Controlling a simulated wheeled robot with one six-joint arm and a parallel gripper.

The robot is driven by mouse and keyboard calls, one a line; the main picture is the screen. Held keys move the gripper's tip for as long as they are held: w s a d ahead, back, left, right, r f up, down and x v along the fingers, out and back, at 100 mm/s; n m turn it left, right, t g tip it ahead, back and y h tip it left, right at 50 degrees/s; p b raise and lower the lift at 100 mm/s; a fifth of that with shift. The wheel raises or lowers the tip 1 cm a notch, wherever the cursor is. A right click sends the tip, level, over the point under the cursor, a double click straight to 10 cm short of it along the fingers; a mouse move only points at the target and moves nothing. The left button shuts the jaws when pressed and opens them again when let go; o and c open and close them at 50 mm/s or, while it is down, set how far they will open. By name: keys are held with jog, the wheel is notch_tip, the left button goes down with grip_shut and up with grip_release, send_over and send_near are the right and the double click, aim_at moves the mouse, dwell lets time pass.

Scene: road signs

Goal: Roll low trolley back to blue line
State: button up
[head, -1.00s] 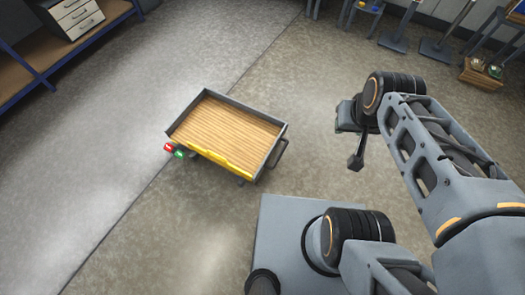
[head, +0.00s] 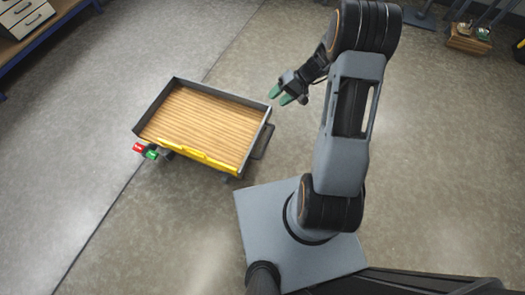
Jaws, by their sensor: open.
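The low trolley (head: 198,122) stands on the floor left of my arm. It has a wooden deck, a dark grey rim and a yellow strip along its near edge. A dark handle (head: 263,141) sticks out on its right side. My gripper (head: 281,95) has green fingertips. It is open and empty, above and to the right of the trolley's far right corner, apart from the handle. No blue line shows on the floor.
A red tag (head: 138,147) and a green tag (head: 151,152) sit at the trolley's near left corner. A dark floor seam (head: 103,218) runs beside them. A blue-framed bench (head: 48,40) stands at top left. A wooden crate (head: 468,40) is at top right. Floor around the trolley is clear.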

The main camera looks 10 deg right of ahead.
jog(key=w+d+f+m+t+y+b, duration=0.1)
jog(key=d+f+t+y+b, duration=0.15)
jog(key=f, duration=0.85)
jog(key=w+d+f+m+t+y+b, duration=0.1)
jog(key=f+b, duration=0.3)
jog(key=f, duration=0.7)
jog(key=m+t+b, duration=0.4)
jog(key=t+b, duration=0.1)
jog(key=t, duration=0.1)
send_near(265, 146)
jog(key=b+x, duration=0.1)
jog(key=x, duration=0.2)
jog(key=b+x, duration=0.1)
jog(key=x, duration=0.3)
jog(key=f+b+x, duration=0.1)
jog(key=x, duration=0.2)
jog(key=shift+w+f, duration=0.15)
jog(key=shift+w, duration=0.3)
jog(key=shift+w+a+b, duration=0.3)
jog(key=shift+w+a, duration=0.1)
jog(key=shift+a, duration=0.2)
jog(key=shift+c, duration=0.3)
grip_shut()
jog(key=shift+f, duration=0.1)
